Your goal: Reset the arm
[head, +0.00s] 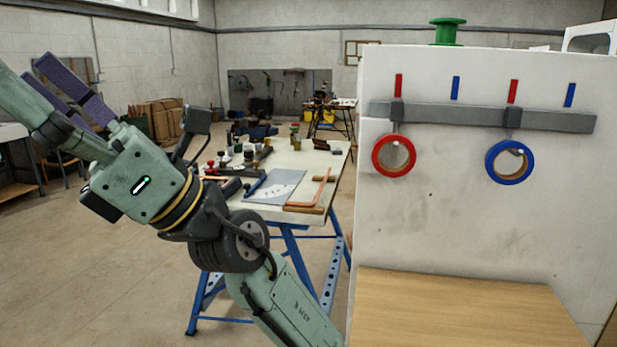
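My arm rises from the bottom middle to the upper left, over the floor. Its green end block with a small lit strip is at the left, with a dark camera on its upper side. My gripper (40,76) seems to be the purple pieces beyond that block; a pale green link overlaps this area and runs out of the frame. I cannot tell whether it is open. I see nothing clearly held. A red ring (380,168) and a blue ring (490,175) hang apart on a grey rail (450,114), away from my arm.
A white panel (450,220) carries the rail, with red and blue marks above it. A wooden surface (460,300) lies below. A workbench (330,170) with tools stands behind my arm, on blue trestles (290,240). The floor (100,270) at the lower left is clear.

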